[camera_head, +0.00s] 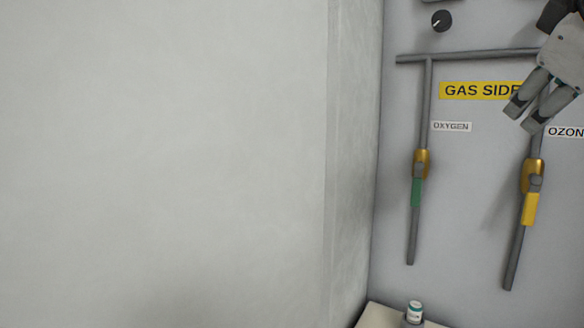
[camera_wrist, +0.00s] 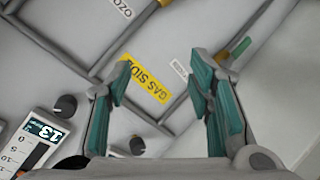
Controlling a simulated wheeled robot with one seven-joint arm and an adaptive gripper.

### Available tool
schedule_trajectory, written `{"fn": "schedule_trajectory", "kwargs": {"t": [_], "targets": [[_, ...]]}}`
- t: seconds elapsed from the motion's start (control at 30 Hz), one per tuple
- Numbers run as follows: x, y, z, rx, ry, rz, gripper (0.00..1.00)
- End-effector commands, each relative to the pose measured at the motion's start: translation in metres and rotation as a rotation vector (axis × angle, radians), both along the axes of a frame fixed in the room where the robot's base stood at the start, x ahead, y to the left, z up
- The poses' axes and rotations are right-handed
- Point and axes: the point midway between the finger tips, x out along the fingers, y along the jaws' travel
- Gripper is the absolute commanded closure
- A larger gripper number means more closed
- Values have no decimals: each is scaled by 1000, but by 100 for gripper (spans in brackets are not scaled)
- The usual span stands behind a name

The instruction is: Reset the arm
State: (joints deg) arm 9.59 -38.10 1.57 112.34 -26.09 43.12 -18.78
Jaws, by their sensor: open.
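My gripper (camera_head: 522,118) is at the upper right of the head view, in front of the grey wall panel (camera_head: 470,200). Its fingers point down and to the left. In the wrist view the two teal-padded fingers (camera_wrist: 160,82) stand apart with nothing between them. The yellow GAS SIDE sign (camera_head: 480,91) is partly hidden behind the fingers. It also shows in the wrist view (camera_wrist: 150,80), past the fingers. The gripper holds nothing.
An oxygen pipe carries a brass valve (camera_head: 421,163) with a green handle (camera_head: 416,193). The ozone pipe carries a valve (camera_head: 532,176) with a yellow handle (camera_head: 529,209). Both handles lie along their pipes. A black knob (camera_head: 441,20) and a digital readout (camera_wrist: 45,131) are also on the panel.

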Motion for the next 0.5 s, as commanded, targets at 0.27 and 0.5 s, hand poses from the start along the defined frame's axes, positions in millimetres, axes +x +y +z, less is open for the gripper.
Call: {"fn": "schedule_trajectory", "kwargs": {"t": [0.27,0.5], "targets": [[-58,59,-173,457,326,-47,52],[-120,98,-258,688,537,-134,52]]}}
